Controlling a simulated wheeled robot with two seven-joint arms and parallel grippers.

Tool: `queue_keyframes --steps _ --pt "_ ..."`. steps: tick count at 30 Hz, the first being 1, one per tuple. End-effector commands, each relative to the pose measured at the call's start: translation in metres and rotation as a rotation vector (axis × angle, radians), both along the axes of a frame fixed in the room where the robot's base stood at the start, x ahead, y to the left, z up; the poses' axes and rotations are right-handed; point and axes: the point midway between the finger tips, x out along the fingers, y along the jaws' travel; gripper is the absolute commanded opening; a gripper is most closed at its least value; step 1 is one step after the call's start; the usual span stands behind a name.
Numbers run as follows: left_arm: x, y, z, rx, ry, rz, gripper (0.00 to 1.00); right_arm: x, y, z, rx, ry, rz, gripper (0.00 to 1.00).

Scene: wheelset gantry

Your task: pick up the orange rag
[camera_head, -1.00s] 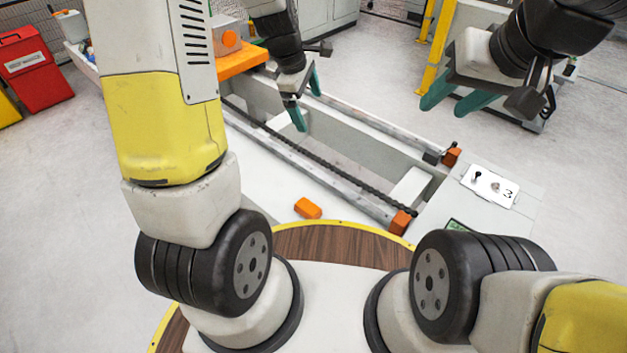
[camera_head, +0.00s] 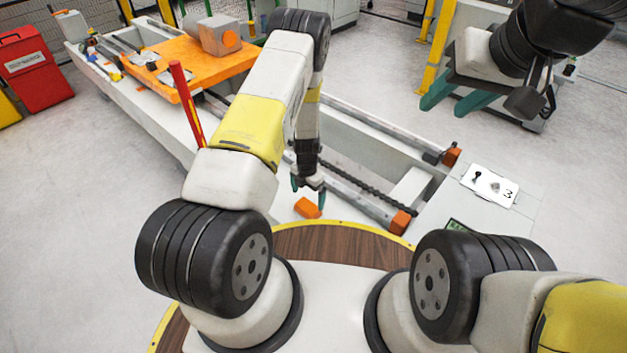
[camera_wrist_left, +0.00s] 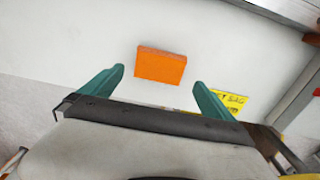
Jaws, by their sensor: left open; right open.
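The orange rag (camera_head: 307,208) is a small folded block lying on the pale surface of the gantry's near side, just beyond the wooden round platform. In the left wrist view the rag (camera_wrist_left: 160,65) lies ahead of the fingertips, roughly between their lines. My left gripper (camera_head: 309,190) points down close to the rag, its green fingers apart with nothing between them; the left wrist view shows both fingers (camera_wrist_left: 158,82) spread. Whether a finger touches the rag cannot be told. My right gripper (camera_head: 455,103) is open and empty at the upper right, away from the rag.
A long rail frame with a dark chain (camera_head: 360,182) runs beyond the rag. An orange plate (camera_head: 170,65) carries a grey block (camera_head: 220,36). A red post (camera_head: 186,100) stands near my left arm. A white numbered card (camera_head: 490,186) lies at the right. A yellow label (camera_wrist_left: 232,100) is near the rag.

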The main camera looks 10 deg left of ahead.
Motion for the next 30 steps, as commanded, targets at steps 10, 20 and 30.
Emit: queue_keyframes --steps 10,20,30 --pt "-0.001 0.001 -0.046 -0.001 0.003 -0.003 1.0 0.0 0.0 0.0 0.0 0.0 0.0 0.43" --pt "0.001 0.0 -0.069 -0.002 0.0 -0.003 1.0 0.0 0.0 0.0 0.0 0.0 0.0 0.43" --pt "0.001 0.0 -0.068 -0.002 0.001 -0.003 0.57 0.0 0.0 0.0 0.0 0.0 0.0 0.43"
